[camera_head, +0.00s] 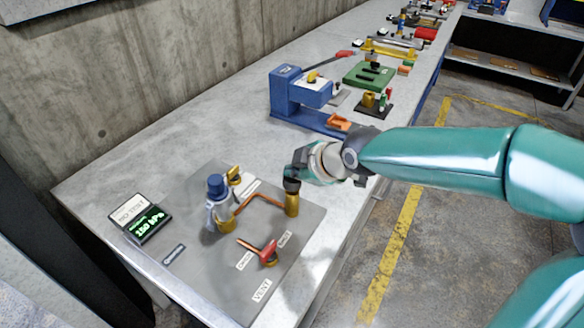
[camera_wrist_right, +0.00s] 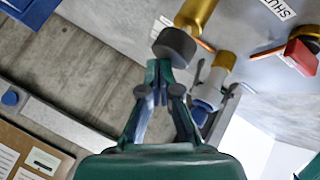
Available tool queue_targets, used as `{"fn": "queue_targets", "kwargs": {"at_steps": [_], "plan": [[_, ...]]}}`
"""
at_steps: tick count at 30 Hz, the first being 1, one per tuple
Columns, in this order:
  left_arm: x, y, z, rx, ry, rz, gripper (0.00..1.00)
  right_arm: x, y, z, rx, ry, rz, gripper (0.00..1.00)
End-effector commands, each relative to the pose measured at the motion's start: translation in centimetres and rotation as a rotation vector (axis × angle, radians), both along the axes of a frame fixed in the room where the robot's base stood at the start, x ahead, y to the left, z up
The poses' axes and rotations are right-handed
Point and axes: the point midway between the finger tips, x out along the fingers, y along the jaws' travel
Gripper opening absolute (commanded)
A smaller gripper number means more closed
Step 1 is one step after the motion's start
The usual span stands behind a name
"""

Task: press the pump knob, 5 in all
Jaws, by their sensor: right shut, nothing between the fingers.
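The pump is a brass cylinder (camera_head: 291,206) on the right side of the grey panel (camera_head: 203,262), topped by a dark round pump knob (camera_head: 291,185). The brass cylinder (camera_wrist_right: 197,12) shows behind the knob. A display (camera_head: 147,223) has green digits in kPa, too small to read surely. My left gripper is not in view.
A blue-capped fitting (camera_head: 217,187) stands left of the pump, joined by a copper pipe (camera_head: 258,199). A red-handled vent valve (camera_head: 268,252) is in front. A blue press (camera_head: 295,95) and other fixtures stand farther back. A concrete wall (camera_head: 110,80) bounds the bench.

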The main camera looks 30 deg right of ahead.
Motion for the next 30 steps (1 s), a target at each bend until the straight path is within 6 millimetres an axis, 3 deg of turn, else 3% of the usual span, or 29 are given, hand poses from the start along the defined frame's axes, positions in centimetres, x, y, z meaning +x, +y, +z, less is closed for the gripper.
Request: {"fn": "queue_targets", "kwargs": {"at_steps": [14,30], "plan": [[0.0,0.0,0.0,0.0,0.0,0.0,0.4,-0.1,0.0,-0.2,0.0,0.01,0.002,0.0],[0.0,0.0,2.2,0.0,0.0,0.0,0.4,0.0,0.0,3.1,-0.001,0.006,0.002,0.0]]}}
